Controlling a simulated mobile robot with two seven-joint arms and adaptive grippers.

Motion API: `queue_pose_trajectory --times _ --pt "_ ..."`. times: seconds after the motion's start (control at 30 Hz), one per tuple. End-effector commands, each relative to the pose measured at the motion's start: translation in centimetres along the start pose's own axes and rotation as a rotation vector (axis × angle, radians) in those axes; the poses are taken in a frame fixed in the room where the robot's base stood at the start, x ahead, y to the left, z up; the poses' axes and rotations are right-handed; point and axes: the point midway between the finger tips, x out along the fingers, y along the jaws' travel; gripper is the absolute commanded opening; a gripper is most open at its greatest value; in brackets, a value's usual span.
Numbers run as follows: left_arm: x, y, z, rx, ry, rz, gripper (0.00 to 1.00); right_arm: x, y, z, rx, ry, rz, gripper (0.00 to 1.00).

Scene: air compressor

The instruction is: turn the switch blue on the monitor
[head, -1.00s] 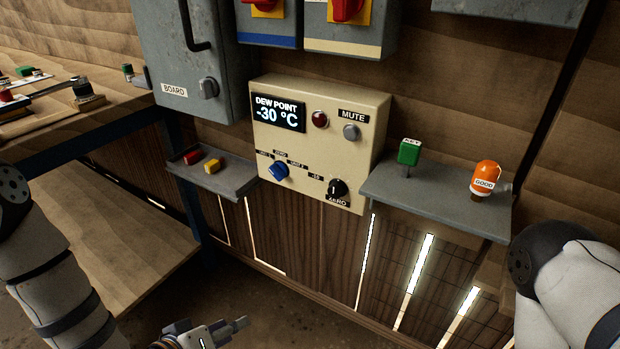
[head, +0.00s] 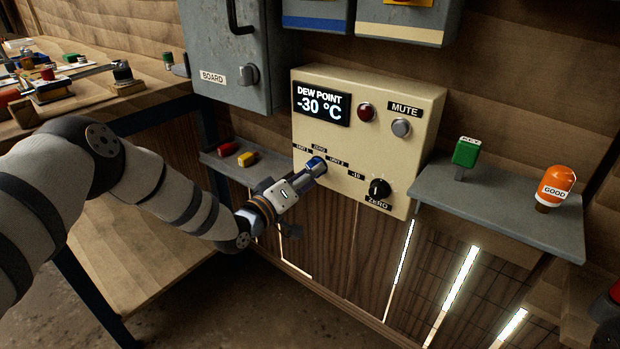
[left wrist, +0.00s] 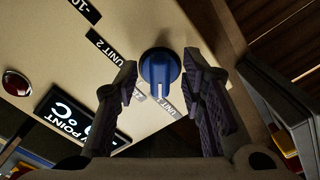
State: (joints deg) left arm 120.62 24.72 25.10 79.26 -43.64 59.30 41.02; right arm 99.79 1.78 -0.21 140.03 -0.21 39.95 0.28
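The monitor (head: 350,150) is a cream box on the wall with a display (head: 321,104) reading DEW POINT -30 °C. Its blue switch (left wrist: 160,68) is a round knob with a white pointer line, near the ZERO and UNIT 1 labels in the left wrist view. My left gripper (left wrist: 162,70) is open, with one finger on each side of the blue switch and visible gaps between. In the head view the gripper (head: 312,172) largely covers the switch at the monitor's lower left. My right gripper is not in view.
The monitor also carries a red lamp (head: 366,112), a grey MUTE button (head: 401,127) and a black ZERO knob (head: 380,188). A small shelf (head: 222,166) on the left holds red and yellow pieces. A right shelf (head: 500,212) holds a green KEY piece (head: 466,152) and an orange GOOD piece (head: 556,184).

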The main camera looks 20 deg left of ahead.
Motion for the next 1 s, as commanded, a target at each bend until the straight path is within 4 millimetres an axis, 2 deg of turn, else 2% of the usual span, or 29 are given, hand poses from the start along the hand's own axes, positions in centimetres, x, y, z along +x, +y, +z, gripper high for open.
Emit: queue_pose_trajectory --times 0.2,0.23,0.37,0.4,0.73,1.0 --pt "0.08 0.05 -0.02 0.000 0.000 0.000 0.37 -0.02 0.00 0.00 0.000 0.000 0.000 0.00" --pt "0.07 0.05 -0.02 0.000 0.000 0.000 0.32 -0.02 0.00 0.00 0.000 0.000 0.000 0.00" --pt "0.05 0.04 -0.02 0.000 0.000 0.000 0.03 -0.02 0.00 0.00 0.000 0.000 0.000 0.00" --pt "0.05 0.03 -0.02 0.000 0.000 0.000 0.00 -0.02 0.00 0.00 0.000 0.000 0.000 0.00" --pt "0.04 0.04 0.00 0.026 -0.001 0.000 0.00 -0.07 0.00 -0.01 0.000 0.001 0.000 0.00" --pt "0.06 -0.01 -0.02 0.180 -0.001 0.001 0.00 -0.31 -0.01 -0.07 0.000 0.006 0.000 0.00"
